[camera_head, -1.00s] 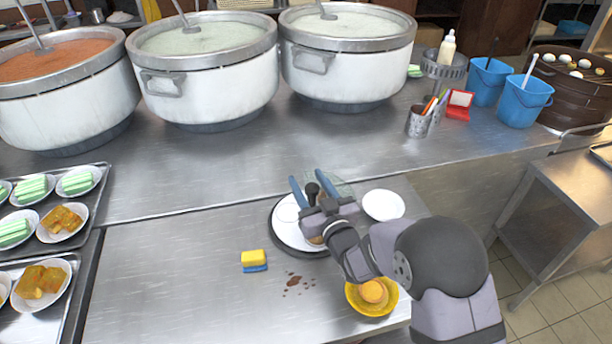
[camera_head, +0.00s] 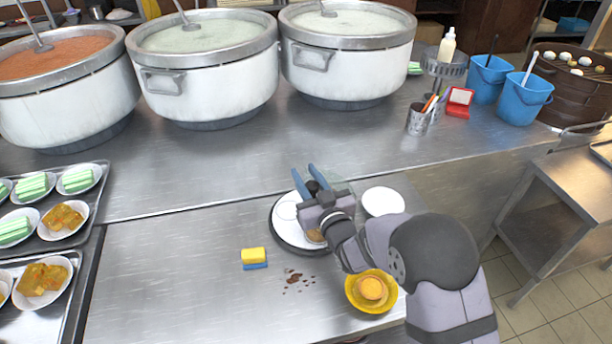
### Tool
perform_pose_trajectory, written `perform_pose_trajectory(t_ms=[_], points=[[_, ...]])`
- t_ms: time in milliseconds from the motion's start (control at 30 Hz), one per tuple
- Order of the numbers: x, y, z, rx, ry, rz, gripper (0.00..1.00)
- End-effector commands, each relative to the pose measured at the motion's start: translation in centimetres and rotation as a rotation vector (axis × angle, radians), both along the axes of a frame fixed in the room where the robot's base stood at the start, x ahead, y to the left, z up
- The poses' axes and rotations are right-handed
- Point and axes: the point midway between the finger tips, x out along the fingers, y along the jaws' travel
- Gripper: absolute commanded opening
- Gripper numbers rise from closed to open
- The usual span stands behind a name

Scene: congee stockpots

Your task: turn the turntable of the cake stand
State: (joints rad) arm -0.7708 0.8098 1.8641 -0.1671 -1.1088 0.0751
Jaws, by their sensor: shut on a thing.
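The cake stand's round white turntable (camera_head: 287,228) with a dark rim sits on the metal table in the middle. My gripper (camera_head: 308,181) is over its far right part and hides much of it. The two blue fingers are close together, with a dark knob (camera_head: 312,187) between them. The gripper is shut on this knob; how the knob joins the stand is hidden. A clear greenish pane (camera_head: 343,187) shows behind the gripper. A small brown piece (camera_head: 315,236) shows at the turntable's right, partly covered by my arm.
A white plate (camera_head: 383,201) and a yellow bowl (camera_head: 371,291) stand close to my arm. A yellow and blue sponge (camera_head: 254,257) and brown crumbs (camera_head: 294,279) lie in front. Large pots (camera_head: 210,80) line the back. The table left of the stand is clear.

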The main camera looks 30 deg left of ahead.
Motion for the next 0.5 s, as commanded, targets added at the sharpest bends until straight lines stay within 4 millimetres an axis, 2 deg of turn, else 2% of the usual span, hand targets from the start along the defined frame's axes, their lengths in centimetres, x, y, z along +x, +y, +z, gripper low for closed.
perform_pose_trajectory(t_ms=[500], points=[[-0.36, 0.21, -0.11, 0.000, -0.002, 0.137, 0.00]])
